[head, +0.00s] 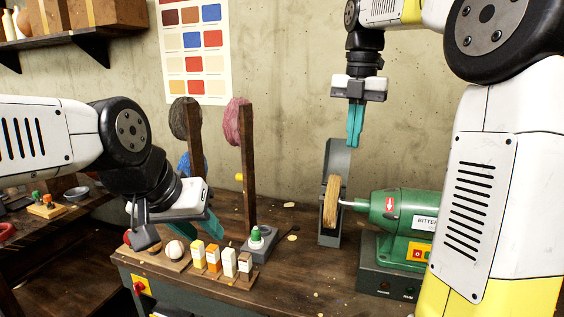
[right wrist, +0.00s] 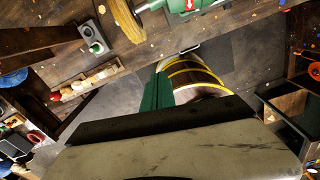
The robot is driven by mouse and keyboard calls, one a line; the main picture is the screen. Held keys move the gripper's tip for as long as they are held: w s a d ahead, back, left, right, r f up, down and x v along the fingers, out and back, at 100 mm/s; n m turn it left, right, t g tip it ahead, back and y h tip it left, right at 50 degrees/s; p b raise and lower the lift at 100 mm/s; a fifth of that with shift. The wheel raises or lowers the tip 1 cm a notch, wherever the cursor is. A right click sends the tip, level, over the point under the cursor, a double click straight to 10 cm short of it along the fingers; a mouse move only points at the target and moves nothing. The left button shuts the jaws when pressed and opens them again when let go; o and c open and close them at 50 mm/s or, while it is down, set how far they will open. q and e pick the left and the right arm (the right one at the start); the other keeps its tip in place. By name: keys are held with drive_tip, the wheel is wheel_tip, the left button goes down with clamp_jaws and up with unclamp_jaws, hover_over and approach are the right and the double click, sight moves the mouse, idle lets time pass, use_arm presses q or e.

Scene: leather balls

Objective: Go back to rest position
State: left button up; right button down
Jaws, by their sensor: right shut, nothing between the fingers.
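My right gripper (head: 355,143) hangs fingers down above the grinding machine, shut and empty, clear of everything. Its teal fingers also show together in the right wrist view (right wrist: 158,92). My left gripper (head: 197,234) is over the left part of the workbench (head: 285,262), tilted downward, with its teal fingers apart. I see nothing between them. A pale ball (head: 174,249) sits on a wooden holder just below and left of these fingers. A reddish ball (head: 128,238) is partly hidden behind my left wrist.
A green machine (head: 405,215) with a wooden wheel (head: 332,201) stands at the right of the bench. Small yellow, orange and white blocks (head: 213,257) stand near the front edge.

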drive_tip(key=s+f+m+t, duration=0.2)
drive_tip(key=s+f+m, duration=0.2)
drive_tip(key=m, duration=0.6)
drive_tip(key=s+a+f+m+t+y, duration=0.1)
drive_tip(key=s+f+m+t, duration=0.1)
drive_tip(key=s+f+m, duration=0.2)
drive_tip(key=s+f+m+t, duration=0.2)
drive_tip(key=s+f+m, duration=0.2)
drive_tip(key=s+m, duration=0.5)
drive_tip(key=m, duration=0.6)
drive_tip(key=shift+s+a+f+m+y, duration=0.3)
drive_tip(key=shift+a+y, duration=0.05)
drive_tip(key=shift+y, duration=0.05)
